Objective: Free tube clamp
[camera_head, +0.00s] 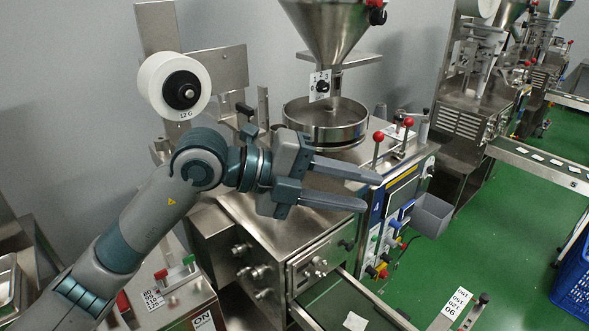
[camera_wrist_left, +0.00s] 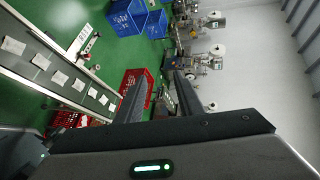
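My left gripper (camera_head: 372,192) is open, its two grey fingers apart with nothing between them. It hangs in front of and above the steel packing machine (camera_head: 262,215), its fingers pointing right. In the left wrist view the same gripper (camera_wrist_left: 160,85) shows both fingers apart and empty. I cannot tell for sure which part is the tube clamp. Two levers with red knobs stand on the machine's top, a left one (camera_head: 379,137) and a right one (camera_head: 408,122), beyond the fingertips and apart from them. My right gripper is not in view.
A steel hopper (camera_head: 328,30) hangs over a round pan (camera_head: 352,131) behind the gripper. A white film reel (camera_head: 150,85) is at back left. A control panel (camera_head: 399,195) and a grey bin (camera_head: 432,214) are at right. Green floor (camera_head: 500,240) is open beyond.

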